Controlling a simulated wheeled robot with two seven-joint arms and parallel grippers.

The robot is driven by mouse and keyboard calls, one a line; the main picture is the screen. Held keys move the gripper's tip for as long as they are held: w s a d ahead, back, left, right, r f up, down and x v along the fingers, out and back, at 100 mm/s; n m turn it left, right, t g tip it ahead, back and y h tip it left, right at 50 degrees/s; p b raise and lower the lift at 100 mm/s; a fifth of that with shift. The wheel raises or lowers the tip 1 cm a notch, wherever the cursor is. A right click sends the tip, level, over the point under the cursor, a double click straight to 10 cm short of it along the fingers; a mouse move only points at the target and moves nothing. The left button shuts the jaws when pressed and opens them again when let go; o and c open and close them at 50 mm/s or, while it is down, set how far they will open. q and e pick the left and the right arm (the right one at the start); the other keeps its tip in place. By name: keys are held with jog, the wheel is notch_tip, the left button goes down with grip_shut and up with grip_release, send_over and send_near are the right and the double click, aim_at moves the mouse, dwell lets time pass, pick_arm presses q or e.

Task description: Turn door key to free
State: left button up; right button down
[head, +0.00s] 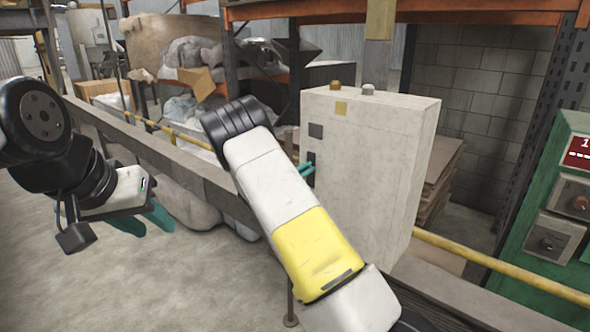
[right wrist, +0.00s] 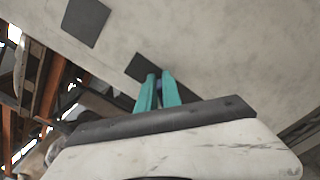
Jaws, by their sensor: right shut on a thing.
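A pale grey control box (head: 365,165) stands right of centre in the head view. On its left face is a dark lock plate (head: 310,160), which also shows in the right wrist view (right wrist: 140,64). The teal fingers of my right gripper (head: 306,169) are at this plate. In the right wrist view the fingers (right wrist: 159,80) are close together with their tips at the plate, shut on the door key, which they hide. How far the key is turned cannot be seen. My left gripper (head: 146,218) hangs at the left, empty, its teal fingers apart.
A second dark square (head: 316,130) sits above the lock plate. A yellow rail (head: 500,268) runs right from the box. A green machine panel (head: 550,240) stands at the right edge. Shelving with wrapped bundles (head: 190,52) is behind. The floor at lower left is clear.

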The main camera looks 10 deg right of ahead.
jog(key=m, duration=0.4)
jog(key=shift+s+d+f+m, duration=0.1)
jog(key=shift+s+f+m, duration=0.05)
jog(key=shift+f+m, duration=0.15)
jog(key=m, duration=0.5)
jog(key=shift+f, duration=0.25)
jog(key=shift+m, duration=0.3)
jog(key=c, duration=1.5)
grip_release()
jog(key=shift+s, duration=0.1)
jog(key=v, duration=0.7)
jog(key=shift+s+a, duration=0.2)
jog(key=shift+a, duration=0.1)
